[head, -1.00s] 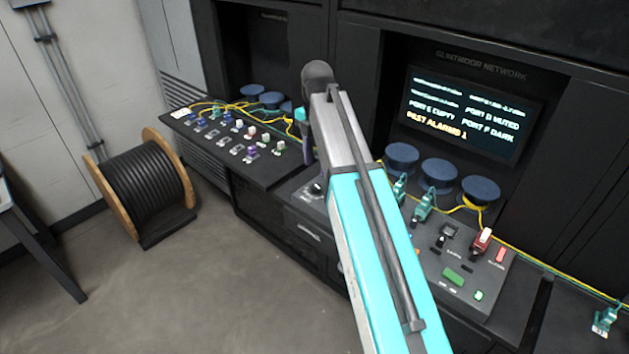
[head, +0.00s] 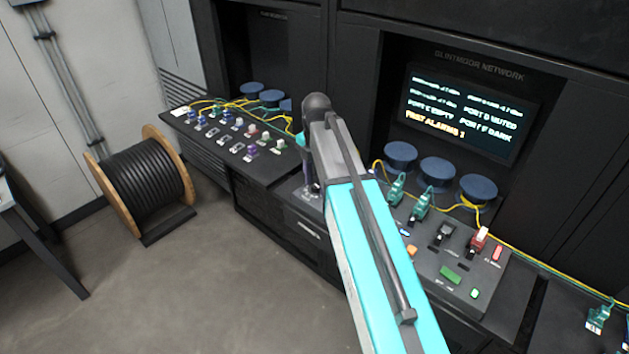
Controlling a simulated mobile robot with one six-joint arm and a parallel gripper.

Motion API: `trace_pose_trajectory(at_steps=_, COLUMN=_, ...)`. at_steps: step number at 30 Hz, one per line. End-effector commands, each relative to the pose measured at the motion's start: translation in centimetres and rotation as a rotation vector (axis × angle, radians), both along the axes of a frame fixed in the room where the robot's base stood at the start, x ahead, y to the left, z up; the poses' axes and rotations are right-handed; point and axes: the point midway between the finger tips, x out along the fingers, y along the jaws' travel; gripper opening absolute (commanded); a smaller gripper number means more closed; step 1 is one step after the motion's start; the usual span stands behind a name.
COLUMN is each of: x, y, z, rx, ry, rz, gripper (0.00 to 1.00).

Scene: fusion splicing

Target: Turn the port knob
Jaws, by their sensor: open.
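My arm reaches away from the camera over the right console panel (head: 455,272). My gripper (head: 311,188) points down at the left end of that panel, mostly behind my own arm link, with its jaws open. The port knob cannot be made out now; the gripper and arm cover the place at the panel's left end where a dark round knob showed earlier. I cannot tell whether the jaws are around the knob or above it. The screen (head: 463,115) reads port D muted, port E empty, port F dark, past alarms 1.
Green connectors (head: 419,207) with yellow fibres and blue round spools (head: 437,173) stand behind the panel. A red-topped switch (head: 477,242) and green button (head: 450,274) sit on its right. A left panel (head: 225,140) holds several connectors. A cable reel (head: 140,185) stands on open floor.

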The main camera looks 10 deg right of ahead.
Motion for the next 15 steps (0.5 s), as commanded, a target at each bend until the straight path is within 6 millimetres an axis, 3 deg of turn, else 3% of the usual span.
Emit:
trace_pose_trajectory(at_steps=5, x=0.0, y=0.04, z=0.0, rx=0.0, ry=0.0, rz=0.0, gripper=0.46)
trace_pose_trajectory(at_steps=12, x=-0.02, y=0.04, z=0.01, rx=0.0, ry=0.001, rz=0.001, gripper=0.08)
trace_pose_trajectory(at_steps=15, x=-0.04, y=0.54, z=0.01, rx=0.0, ry=0.001, rz=0.002, gripper=0.04)
